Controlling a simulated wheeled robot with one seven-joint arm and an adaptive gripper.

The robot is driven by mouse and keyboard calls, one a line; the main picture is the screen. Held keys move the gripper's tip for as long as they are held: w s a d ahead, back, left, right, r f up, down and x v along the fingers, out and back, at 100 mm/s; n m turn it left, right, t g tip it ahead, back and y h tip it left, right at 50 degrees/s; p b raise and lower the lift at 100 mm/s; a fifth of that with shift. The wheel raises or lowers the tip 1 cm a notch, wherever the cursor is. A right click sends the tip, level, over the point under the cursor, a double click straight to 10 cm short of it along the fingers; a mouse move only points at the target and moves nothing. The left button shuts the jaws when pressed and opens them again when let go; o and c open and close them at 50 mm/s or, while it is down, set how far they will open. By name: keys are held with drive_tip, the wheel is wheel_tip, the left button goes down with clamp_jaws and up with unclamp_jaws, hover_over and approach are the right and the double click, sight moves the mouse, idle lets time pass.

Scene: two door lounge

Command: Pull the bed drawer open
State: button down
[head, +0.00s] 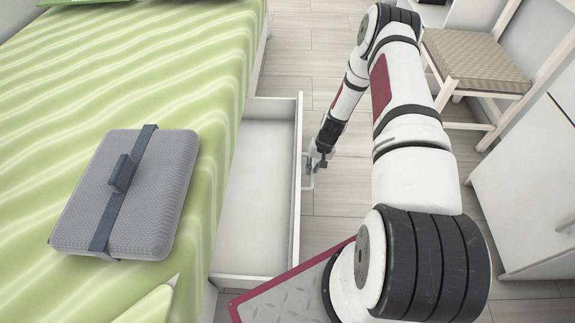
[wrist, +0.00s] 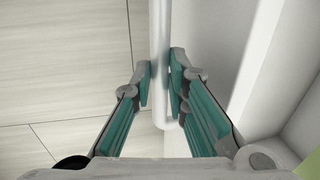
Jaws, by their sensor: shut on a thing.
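The bed drawer (head: 256,200) is white and empty, and stands pulled out from under the bed (head: 110,80) with its green striped cover. Its front panel (head: 297,190) faces right, toward my arm. My gripper (head: 314,168) is at the outer side of that panel, on the drawer's handle (head: 308,183). In the wrist view, my gripper's teal-padded fingers (wrist: 160,85) are shut around the pale handle bar (wrist: 160,40), one finger on each side. The drawer front (wrist: 215,40) shows just right of the bar.
A grey case with a dark strap (head: 125,195) lies on the bed. A chair with a woven seat (head: 475,60) stands at the upper right, and a white cabinet (head: 525,190) at the right.

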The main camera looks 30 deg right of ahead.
drive_tip(key=s+d, duration=0.5)
drive_tip(key=d, duration=0.3)
drive_tip(key=shift+d+b, duration=0.3)
drive_tip(key=shift+b, duration=0.15)
drive_tip(key=c, duration=1.6)
unclamp_jaws()
drive_tip(key=shift+o, duration=0.2)
drive_tip(key=v, duration=1.2)
drive_tip(key=shift+w+a, duration=0.1)
